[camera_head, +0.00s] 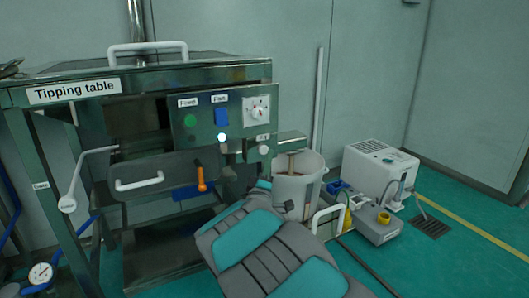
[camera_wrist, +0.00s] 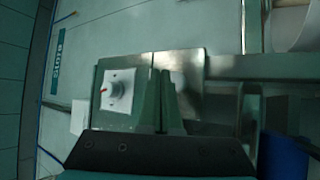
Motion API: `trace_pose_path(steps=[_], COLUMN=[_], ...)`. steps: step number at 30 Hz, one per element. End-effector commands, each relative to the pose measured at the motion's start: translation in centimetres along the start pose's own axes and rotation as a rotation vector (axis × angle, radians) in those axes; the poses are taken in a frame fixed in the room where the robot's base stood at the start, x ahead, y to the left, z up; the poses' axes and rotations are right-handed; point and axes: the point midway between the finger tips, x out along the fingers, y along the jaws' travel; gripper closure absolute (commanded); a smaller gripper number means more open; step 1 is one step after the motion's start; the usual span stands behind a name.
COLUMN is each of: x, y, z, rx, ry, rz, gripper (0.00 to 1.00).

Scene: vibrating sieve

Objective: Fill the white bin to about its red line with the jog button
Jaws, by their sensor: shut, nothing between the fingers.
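The white bin (camera_head: 297,192) stands on the floor below the end of a metal spout (camera_head: 290,143). A narrow brown streak (camera_head: 291,163) shows at its mouth; I cannot tell whether it is falling material. The red line and fill level are not visible. The control panel (camera_head: 240,103) carries a green button, a blue switch, a dial (camera_head: 257,111) and a small round button (camera_head: 263,149) below a label too small to read. In the wrist view, my gripper (camera_wrist: 160,78) is shut and empty in front of the panel, beside the dial (camera_wrist: 117,90).
The tipping table (camera_head: 150,78) fills the left, with white handles and an orange lever (camera_head: 201,177). A white-and-grey machine (camera_head: 380,170) and a grey unit with a yellow cap (camera_head: 377,224) stand right of the bin. Green floor at far right is mostly clear.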

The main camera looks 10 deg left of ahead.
Motion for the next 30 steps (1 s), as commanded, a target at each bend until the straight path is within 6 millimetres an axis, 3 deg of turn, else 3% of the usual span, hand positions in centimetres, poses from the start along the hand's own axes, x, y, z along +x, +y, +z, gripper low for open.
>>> trace_pose_path(steps=[13, 30], x=[-2.8, -2.9], y=[1.9, 2.1], z=[2.1, 2.2], rx=[-0.002, 0.0], ry=[0.0, 0.0], rz=[-0.001, -0.001], gripper=[1.0, 1.0])
